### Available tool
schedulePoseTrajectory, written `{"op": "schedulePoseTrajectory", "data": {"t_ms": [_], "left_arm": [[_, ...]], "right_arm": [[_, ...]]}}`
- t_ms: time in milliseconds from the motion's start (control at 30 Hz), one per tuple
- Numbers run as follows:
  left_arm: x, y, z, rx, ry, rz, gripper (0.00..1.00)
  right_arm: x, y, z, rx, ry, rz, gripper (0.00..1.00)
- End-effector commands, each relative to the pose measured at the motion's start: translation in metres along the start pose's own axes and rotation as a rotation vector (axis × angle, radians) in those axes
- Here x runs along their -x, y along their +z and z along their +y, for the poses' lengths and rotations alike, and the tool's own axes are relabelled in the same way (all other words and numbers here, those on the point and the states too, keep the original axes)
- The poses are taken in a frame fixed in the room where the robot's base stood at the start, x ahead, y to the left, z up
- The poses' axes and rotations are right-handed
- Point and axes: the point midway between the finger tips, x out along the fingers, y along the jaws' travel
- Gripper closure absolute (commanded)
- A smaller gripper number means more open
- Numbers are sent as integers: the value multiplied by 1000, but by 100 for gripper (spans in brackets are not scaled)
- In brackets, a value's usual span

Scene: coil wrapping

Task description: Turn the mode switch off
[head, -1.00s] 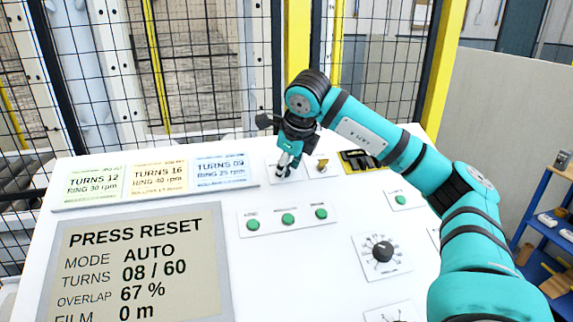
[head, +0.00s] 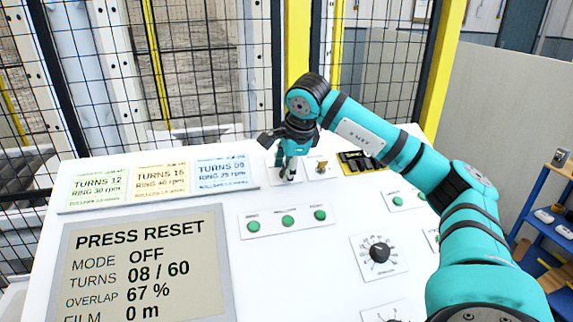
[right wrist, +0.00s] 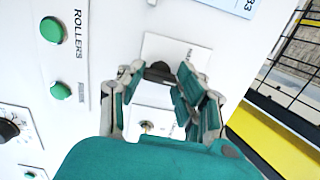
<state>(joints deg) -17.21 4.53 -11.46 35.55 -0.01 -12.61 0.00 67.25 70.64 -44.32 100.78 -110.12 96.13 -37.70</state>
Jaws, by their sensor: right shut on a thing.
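The mode switch (right wrist: 160,72) is a dark knob on a white plate, seen between my right gripper's fingers in the right wrist view. My right gripper (head: 289,172) is at the switch plate on the upper part of the white panel. In the head view the fingers hide most of the knob. The display (head: 145,265) reads PRESS RESET, MODE OFF, TURNS 08 / 60. My left gripper is not in view.
A small brass-coloured key switch (head: 321,167) sits just right of my right gripper. Green buttons (head: 288,221) and a black dial (head: 380,252) are lower on the panel. Recipe cards (head: 222,174) lie to the left. A mesh fence (head: 205,70) stands behind the panel.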

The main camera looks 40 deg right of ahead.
Motion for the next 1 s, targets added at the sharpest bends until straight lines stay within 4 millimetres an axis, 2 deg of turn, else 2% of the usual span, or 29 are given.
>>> {"op": "schedulePoseTrajectory", "data": {"t_ms": [600,633,800,1000], "left_arm": [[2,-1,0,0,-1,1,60],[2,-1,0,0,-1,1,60],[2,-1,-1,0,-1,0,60],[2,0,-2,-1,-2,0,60]], "right_arm": [[0,0,0,48,5,-1,97],[0,0,0,48,5,-1,63],[0,0,0,47,5,-1,42],[0,0,0,47,4,0,42]]}}
